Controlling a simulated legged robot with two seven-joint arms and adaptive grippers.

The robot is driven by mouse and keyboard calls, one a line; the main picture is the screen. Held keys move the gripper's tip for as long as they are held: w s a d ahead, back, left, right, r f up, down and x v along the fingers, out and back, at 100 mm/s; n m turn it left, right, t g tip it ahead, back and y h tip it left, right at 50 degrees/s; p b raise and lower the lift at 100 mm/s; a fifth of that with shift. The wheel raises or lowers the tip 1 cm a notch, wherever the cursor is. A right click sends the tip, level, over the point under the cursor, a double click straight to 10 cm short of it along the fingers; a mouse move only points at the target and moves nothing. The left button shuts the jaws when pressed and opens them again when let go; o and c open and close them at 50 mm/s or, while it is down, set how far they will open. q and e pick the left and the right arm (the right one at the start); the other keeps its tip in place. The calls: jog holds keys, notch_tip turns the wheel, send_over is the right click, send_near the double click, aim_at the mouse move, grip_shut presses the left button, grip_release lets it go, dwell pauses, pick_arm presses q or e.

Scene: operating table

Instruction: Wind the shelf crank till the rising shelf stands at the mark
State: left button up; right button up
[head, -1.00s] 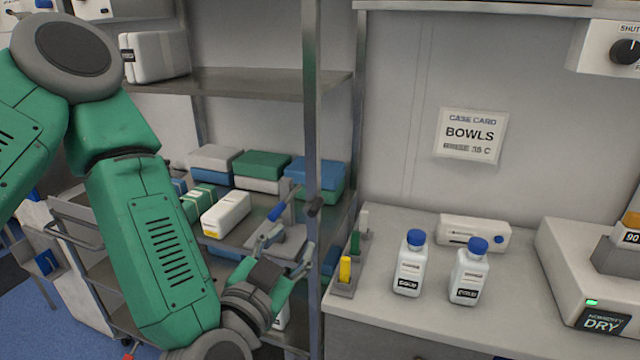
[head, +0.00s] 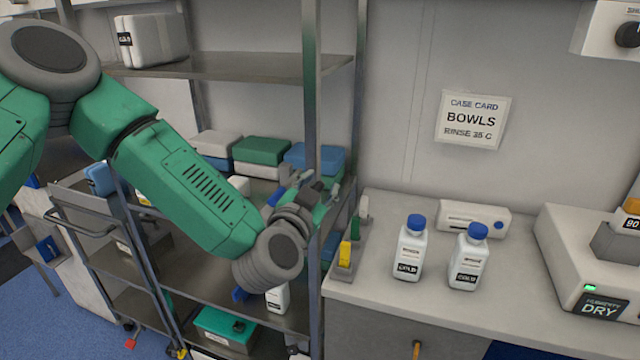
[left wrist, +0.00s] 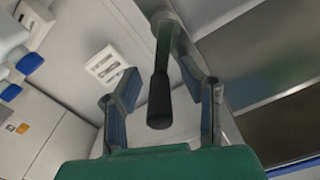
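The crank shows in the left wrist view as a green arm (left wrist: 165,45) ending in a black grip (left wrist: 159,102). My left gripper (left wrist: 162,90) is open, with one finger on each side of the grip and visible gaps between. In the head view my left gripper (head: 318,190) is at the rack's front right post, and it largely hides the crank. The rack has an upper shelf (head: 235,68) and a loaded middle shelf below it. I cannot tell which one rises, and I cannot make out the mark. My right gripper is not in view.
The metal post (head: 312,90) stands close to my left gripper. A holder with a yellow piece (head: 345,254) and two white bottles (head: 409,248) (head: 468,258) stand on the counter at right. Boxes (head: 262,151) fill the middle shelf. A green box (head: 224,328) sits low on the rack.

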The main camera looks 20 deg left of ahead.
pick_arm(q)
grip_shut()
jog(key=shift+a+n, duration=0.15)
jog(key=shift+n, duration=0.25)
dwell(0.5)
jog(key=n, duration=0.1)
jog(key=a+n+b, duration=0.1)
jog(key=shift+r+n, duration=0.25)
jog(key=shift+n, duration=0.05)
jog(key=shift+w+a+f+n+b, duration=0.15)
jog(key=shift+a+n+b, duration=0.8)
jog(key=shift+n, duration=1.1)
jog(key=shift+s+a+f+n+b, duration=0.1)
jog(key=shift+a+n+b, duration=0.75)
jog(key=shift+n, duration=1.25)
jog(key=shift+w+a+f+n+b, duration=0.15)
jog(key=shift+a+n+b, duration=0.4)
jog(key=shift+n+b, duration=1.15)
jog(key=shift+s+n+p, duration=0.1)
jog(key=shift+n+p, duration=0.25)
jog(key=shift+n, duration=0.1)
